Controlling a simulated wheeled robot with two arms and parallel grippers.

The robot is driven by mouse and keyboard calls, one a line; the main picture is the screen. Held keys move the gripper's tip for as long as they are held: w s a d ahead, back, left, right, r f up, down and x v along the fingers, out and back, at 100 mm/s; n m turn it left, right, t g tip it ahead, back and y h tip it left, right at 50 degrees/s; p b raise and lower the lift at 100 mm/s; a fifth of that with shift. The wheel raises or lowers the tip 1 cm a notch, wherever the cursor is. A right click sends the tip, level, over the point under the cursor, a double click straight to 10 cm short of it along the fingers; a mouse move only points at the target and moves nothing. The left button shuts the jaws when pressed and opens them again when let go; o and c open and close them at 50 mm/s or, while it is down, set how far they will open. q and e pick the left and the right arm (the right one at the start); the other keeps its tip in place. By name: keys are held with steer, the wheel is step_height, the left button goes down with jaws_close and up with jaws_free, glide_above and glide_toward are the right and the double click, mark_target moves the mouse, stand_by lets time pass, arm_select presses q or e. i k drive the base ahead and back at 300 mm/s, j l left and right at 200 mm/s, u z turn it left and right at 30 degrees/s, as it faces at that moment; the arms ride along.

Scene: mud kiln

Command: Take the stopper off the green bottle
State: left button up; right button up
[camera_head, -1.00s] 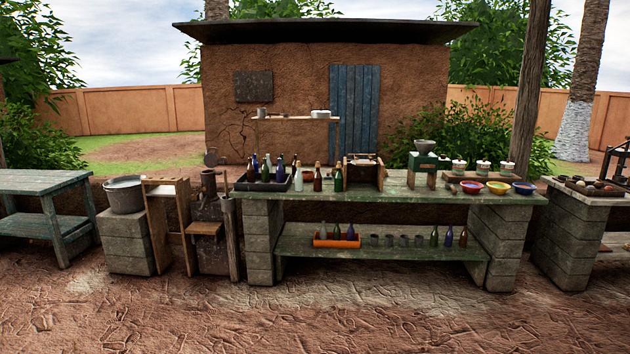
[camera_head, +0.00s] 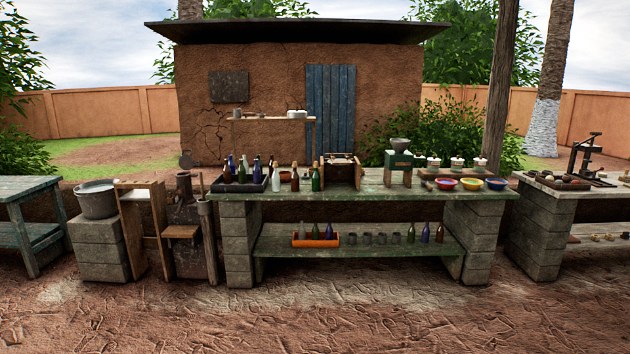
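A green bottle (camera_head: 316,180) stands upright on the long green-topped bench (camera_head: 366,194), just left of a wooden crate-like frame. Something light brown shows at its neck, perhaps a stopper, too small to be sure. Left of it on the bench stand a brown bottle (camera_head: 295,178) and a clear or white bottle (camera_head: 276,180). Other dark green bottles stand in the black tray and on the lower shelf. Neither of my grippers is in view.
A black tray (camera_head: 239,187) of several bottles stands at the bench's left end. Colored bowls (camera_head: 471,183) and a green grinder (camera_head: 398,161) stand to the right. An orange crate (camera_head: 316,240) sits on the lower shelf. Open dirt ground (camera_head: 330,315) lies in front.

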mark_target(316, 178)
steer(key=i+u, duration=0.25)
steer(key=i, duration=2.75)
